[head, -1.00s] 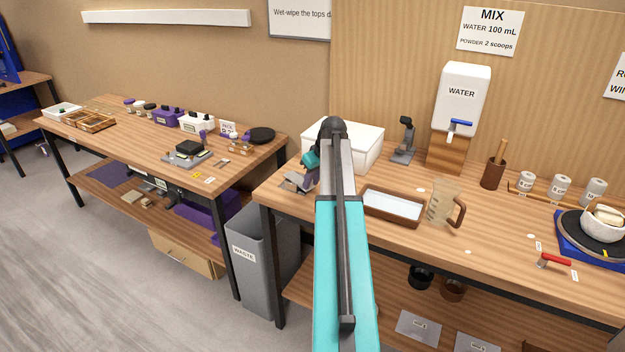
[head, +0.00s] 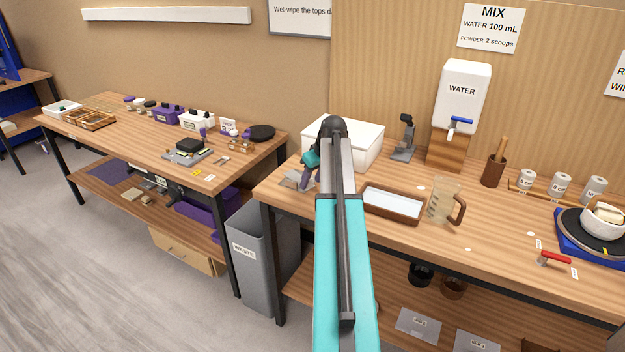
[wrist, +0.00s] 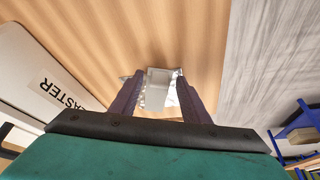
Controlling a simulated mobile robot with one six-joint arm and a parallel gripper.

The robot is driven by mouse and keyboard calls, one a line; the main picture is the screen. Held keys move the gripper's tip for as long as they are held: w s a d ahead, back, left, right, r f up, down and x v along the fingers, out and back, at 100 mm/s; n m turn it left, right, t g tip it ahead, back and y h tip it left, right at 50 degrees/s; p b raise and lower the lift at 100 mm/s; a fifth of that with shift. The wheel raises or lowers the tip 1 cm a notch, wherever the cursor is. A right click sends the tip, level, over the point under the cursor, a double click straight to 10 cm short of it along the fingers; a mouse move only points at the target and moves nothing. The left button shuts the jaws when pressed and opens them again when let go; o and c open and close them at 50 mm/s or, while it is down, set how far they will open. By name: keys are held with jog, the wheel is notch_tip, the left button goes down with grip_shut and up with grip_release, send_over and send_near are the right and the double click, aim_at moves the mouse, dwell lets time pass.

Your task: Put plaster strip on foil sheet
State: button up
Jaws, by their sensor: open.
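My gripper (head: 306,178) is open above the left end of the near bench. In the wrist view its two purple fingers (wrist: 160,77) stand apart on either side of a pale flat strip, which looks like the plaster strip (wrist: 158,84). Crinkled silvery foil shows around and under it, the foil sheet (wrist: 145,101). The strip appears to lie on the foil, though exact contact is hard to tell. In the head view the foil sheet (head: 287,181) shows partly behind my gripper; the strip cannot be made out there.
A white box (head: 360,145) marked PLASTER stands close beside my gripper. A shallow water tray (head: 393,204) and a jug (head: 444,200) are to the right. The bench's left edge is near, with a grey waste bin (head: 262,262) below.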

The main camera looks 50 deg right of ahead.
jog(key=shift+r, duration=0.2)
jog(key=b+v, duration=0.2)
jog(key=v, duration=1)
jog(key=shift+f, duration=0.1)
dwell(0.7)
